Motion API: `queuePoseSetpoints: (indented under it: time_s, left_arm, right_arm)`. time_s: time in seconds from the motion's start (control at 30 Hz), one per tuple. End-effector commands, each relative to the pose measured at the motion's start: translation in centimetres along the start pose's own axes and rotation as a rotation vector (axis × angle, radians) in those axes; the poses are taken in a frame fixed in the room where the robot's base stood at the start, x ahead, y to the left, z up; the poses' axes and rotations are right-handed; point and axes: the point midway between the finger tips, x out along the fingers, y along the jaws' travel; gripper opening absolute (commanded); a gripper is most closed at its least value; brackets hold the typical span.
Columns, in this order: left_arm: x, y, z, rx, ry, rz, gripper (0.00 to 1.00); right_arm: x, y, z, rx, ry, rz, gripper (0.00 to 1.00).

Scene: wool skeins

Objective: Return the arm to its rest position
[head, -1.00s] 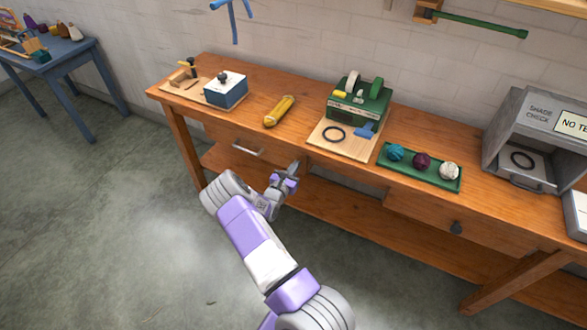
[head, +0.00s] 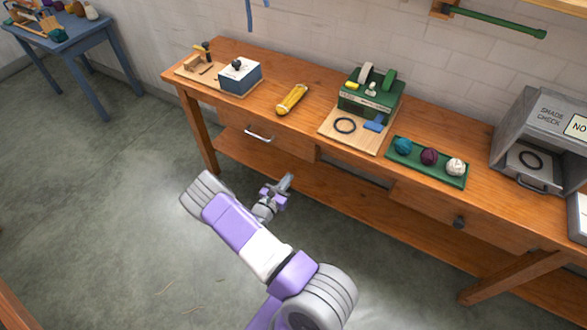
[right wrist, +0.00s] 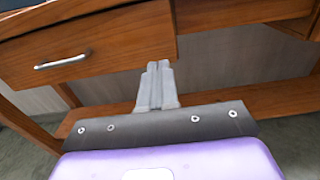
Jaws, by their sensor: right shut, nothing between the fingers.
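My right arm reaches in from the bottom of the head view. Its gripper (head: 287,183) is shut and empty, in front of the wooden workbench (head: 290,142) and below the height of its top. In the right wrist view the shut fingers (right wrist: 157,85) point toward the bench front, below the drawer with the silver handle (right wrist: 62,60). No wool is in the fingers. My left gripper is not in view.
On the bench are a green tray (head: 427,173) with three wool balls, a green machine (head: 371,95), a yellow tool (head: 292,99), a blue-white box (head: 240,76) and a grey shade-check booth (head: 507,120). A blue table (head: 75,49) stands at far left. Open floor lies left.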

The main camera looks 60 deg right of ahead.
Motion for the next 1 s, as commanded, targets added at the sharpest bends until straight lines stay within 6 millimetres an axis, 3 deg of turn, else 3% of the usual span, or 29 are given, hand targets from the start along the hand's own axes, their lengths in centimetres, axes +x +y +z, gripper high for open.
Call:
queuePoseSetpoints:
  time_s: [0.37,0.47,0.57,0.67,0.8,0.9,1.0]
  left_arm:
    - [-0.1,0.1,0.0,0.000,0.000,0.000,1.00]
    - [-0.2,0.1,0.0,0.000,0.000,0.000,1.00]
    - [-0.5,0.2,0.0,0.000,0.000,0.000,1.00]
    - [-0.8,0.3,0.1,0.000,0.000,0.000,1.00]
    - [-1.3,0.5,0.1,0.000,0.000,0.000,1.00]
    - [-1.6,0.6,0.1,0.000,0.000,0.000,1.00]
    - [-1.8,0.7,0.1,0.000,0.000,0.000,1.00]
  right_arm:
    - [-0.9,-0.1,-0.1,0.000,0.004,-0.004,0.00]
    - [-1.2,-1.4,-0.9,0.005,0.050,-0.058,0.00]
    - [-2.7,-4.8,-3.0,0.024,0.180,-0.205,0.00]
    - [-6.6,-9.4,-6.0,0.071,0.385,-0.427,0.00]
    - [-15.6,-13.9,-9.6,0.194,0.706,-0.763,0.00]
    - [-23.2,-14.6,-10.8,0.326,0.929,-0.991,0.00]
    - [-30.3,-13.4,-10.8,0.488,1.115,-1.198,0.00]
